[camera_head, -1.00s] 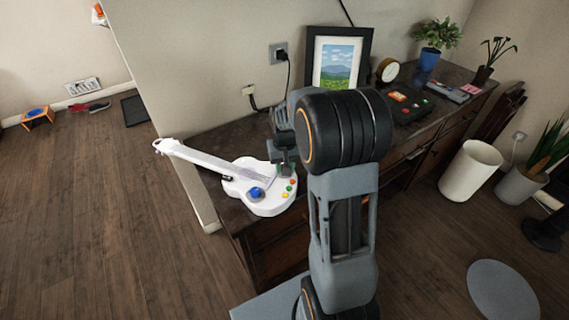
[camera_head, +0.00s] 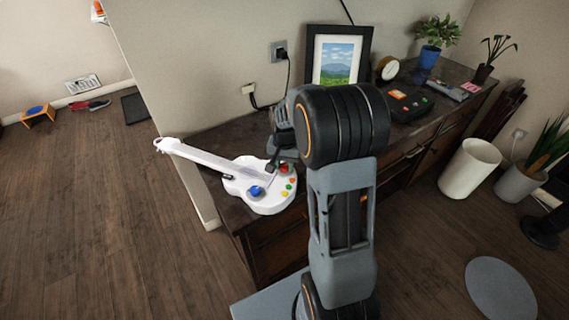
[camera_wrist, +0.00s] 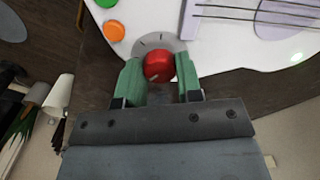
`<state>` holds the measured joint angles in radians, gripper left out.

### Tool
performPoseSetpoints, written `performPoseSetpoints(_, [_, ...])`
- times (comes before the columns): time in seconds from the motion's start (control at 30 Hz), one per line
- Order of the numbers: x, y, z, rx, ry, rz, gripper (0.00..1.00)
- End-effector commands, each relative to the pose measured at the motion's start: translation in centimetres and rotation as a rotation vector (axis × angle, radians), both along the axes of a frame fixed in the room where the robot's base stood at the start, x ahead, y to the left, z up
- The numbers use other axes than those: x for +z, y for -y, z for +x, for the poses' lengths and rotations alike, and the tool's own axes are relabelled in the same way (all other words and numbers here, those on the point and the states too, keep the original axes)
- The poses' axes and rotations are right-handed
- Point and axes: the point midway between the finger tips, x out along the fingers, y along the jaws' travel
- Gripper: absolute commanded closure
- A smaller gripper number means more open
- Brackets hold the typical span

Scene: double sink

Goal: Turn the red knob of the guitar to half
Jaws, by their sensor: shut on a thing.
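The white toy guitar (camera_head: 245,196) lies on the near left end of the dark cabinet top, its neck reaching past the left edge. It also shows in the wrist view (camera_wrist: 225,48). The red knob (camera_wrist: 159,67) sits on a grey dial plate (camera_wrist: 160,42) with dark marks. My gripper (camera_wrist: 160,72) has its green fingers on both sides of the red knob and is shut on it. The knob's pointer cannot be made out. In the head view my gripper (camera_head: 281,164) is at the guitar's body, partly hidden by my arm.
A blue knob (camera_head: 255,191) and several coloured buttons (camera_head: 288,187) are on the guitar body. Behind stand a picture frame (camera_head: 337,60), a clock (camera_head: 387,69), a black device (camera_head: 408,104) and a potted plant (camera_head: 429,58). A socket with a plugged cable (camera_head: 280,52) is on the wall.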

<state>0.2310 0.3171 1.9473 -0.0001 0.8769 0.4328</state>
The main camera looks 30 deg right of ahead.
Motion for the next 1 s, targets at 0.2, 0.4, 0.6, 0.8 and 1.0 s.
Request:
performPoseSetpoints(0.2, [0.0, 0.0, 0.0, 0.000, 0.001, 0.001, 0.91])
performPoseSetpoints(0.4, [0.0, 0.0, 0.0, 0.000, 0.000, 0.000, 0.57])
performPoseSetpoints(0.6, [0.0, 0.0, 0.0, 0.001, 0.000, 0.000, 0.41])
performPoseSetpoints(0.8, [0.1, 0.0, 0.0, 0.001, 0.000, 0.000, 0.41])
performPoseSetpoints(1.0, [2.1, 0.0, 0.1, 0.001, 0.004, 0.000, 0.41])
